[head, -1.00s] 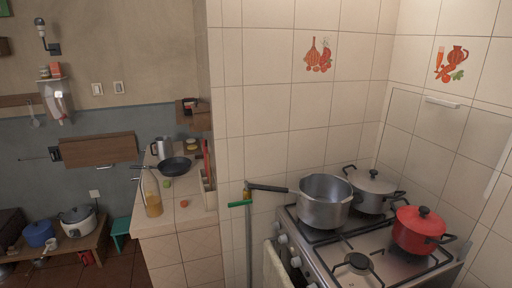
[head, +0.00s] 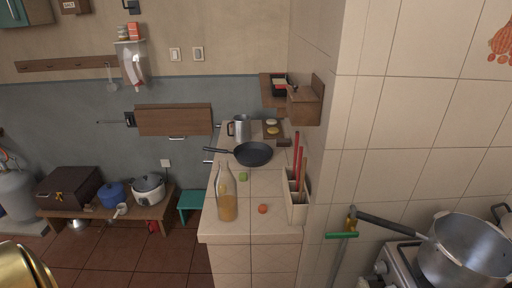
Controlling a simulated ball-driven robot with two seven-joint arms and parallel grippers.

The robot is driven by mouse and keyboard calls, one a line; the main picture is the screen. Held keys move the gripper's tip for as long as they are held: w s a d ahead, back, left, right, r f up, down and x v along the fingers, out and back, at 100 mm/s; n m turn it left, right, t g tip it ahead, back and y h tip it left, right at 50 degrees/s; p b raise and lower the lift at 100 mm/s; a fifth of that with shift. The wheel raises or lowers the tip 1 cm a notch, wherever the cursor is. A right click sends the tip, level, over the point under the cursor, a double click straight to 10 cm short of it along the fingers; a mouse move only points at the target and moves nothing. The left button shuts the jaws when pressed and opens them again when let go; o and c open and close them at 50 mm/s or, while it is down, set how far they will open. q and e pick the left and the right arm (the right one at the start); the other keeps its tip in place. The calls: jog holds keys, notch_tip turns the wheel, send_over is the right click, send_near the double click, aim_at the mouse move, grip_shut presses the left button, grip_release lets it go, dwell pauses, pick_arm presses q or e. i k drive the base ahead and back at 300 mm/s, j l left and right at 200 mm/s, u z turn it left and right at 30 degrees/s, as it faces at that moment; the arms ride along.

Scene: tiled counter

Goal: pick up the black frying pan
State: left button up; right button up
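The black frying pan (head: 254,154) lies on the tiled counter (head: 262,184) in the middle of the head view. Its handle points left and reaches over the counter's left edge. Neither of my grippers is in view, and nothing is seen touching the pan.
A metal mug (head: 242,127) stands behind the pan. A utensil holder (head: 297,200) is at the right edge. A stove with a large pot (head: 463,252) is at lower right.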

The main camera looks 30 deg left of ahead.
aim_at(250, 155)
jog(key=j+z, duration=0.2)
jog(key=j, duration=0.6)
jog(key=j+z, duration=0.15)
jog(key=j, duration=0.65)
jog(key=k+j+z, duration=0.2)
jog(key=j, duration=0.55)
jog(key=j+z, duration=0.25)
jog(key=j, duration=0.8)
jog(key=j+z, duration=0.2)
jog(key=j, duration=0.8)
jog(key=j+z, duration=0.1)
jog(key=j, duration=0.2)
